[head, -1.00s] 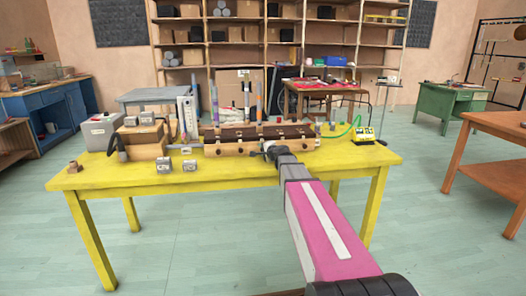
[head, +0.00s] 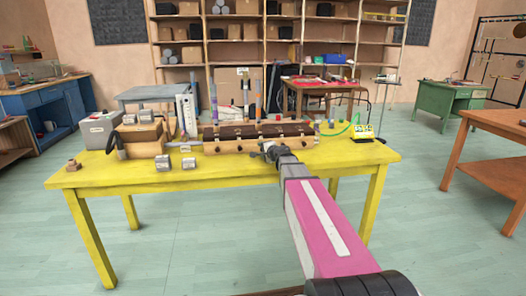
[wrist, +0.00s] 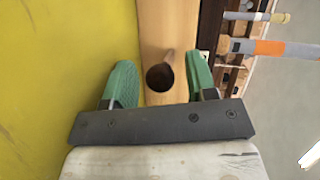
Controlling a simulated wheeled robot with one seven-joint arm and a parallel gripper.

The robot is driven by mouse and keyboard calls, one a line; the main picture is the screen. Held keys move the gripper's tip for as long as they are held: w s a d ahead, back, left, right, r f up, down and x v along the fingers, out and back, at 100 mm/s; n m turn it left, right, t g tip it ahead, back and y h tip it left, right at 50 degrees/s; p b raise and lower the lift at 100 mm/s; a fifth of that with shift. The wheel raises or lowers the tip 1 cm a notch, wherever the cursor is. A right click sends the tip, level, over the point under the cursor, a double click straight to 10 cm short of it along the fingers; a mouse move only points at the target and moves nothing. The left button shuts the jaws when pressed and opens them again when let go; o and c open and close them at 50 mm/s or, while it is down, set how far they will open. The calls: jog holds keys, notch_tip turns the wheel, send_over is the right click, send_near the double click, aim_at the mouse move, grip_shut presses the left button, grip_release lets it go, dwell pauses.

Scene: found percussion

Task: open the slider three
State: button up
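A long wooden instrument (head: 225,147) with a dark top and several upright tubes stands on the yellow table (head: 120,178). My gripper (head: 264,151) is at its front side, right of the middle. In the wrist view my gripper (wrist: 160,82) has two green fingers spread apart on either side of a pale wooden bar. A dark brown round knob or peg (wrist: 160,75) stands on this bar between the fingers, with a gap on both sides. I cannot tell which numbered slider it belongs to.
Wooden blocks with grey cylinders (head: 145,148) stand left of the instrument, beside a grey box (head: 98,130). Small metal pieces (head: 163,163) lie in front. A yellow device (head: 363,132) with a green cable is at the right. The table's front strip is mostly clear.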

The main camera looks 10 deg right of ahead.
jog(key=v, duration=1.1)
jog(key=shift+w, duration=0.1)
